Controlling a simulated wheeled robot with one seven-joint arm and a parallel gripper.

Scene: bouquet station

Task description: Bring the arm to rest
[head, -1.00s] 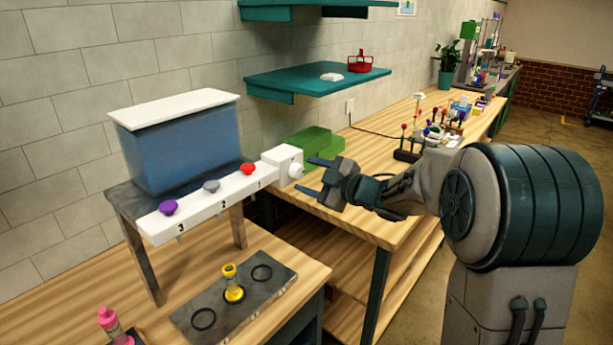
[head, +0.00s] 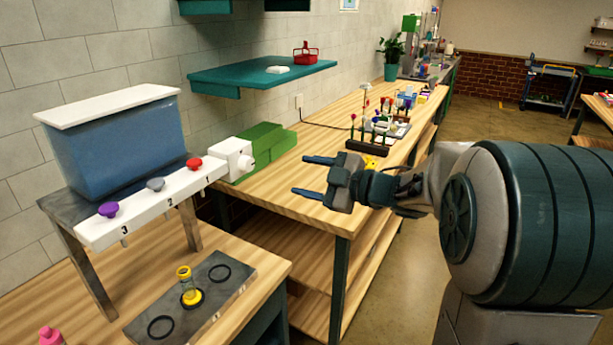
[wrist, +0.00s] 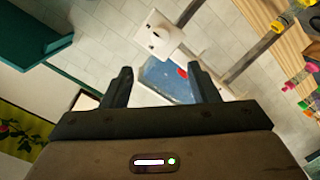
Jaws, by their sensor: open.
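My gripper (head: 312,176) is open and empty in the head view. Its two blue fingers point left, in the air in front of the wooden bench (head: 290,200). My arm reaches in from the right side of the picture. In the wrist view my gripper (wrist: 159,88) shows both dark fingers spread apart, with nothing between them.
The tank (head: 120,145) stands on a raised stand with purple, grey and red knobs. A yellow-capped vial (head: 188,285) stands on a ringed dark plate (head: 225,295). Green blocks (head: 262,150) and a flower rack (head: 367,147) sit on the bench. A teal shelf (head: 262,72) juts from the wall.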

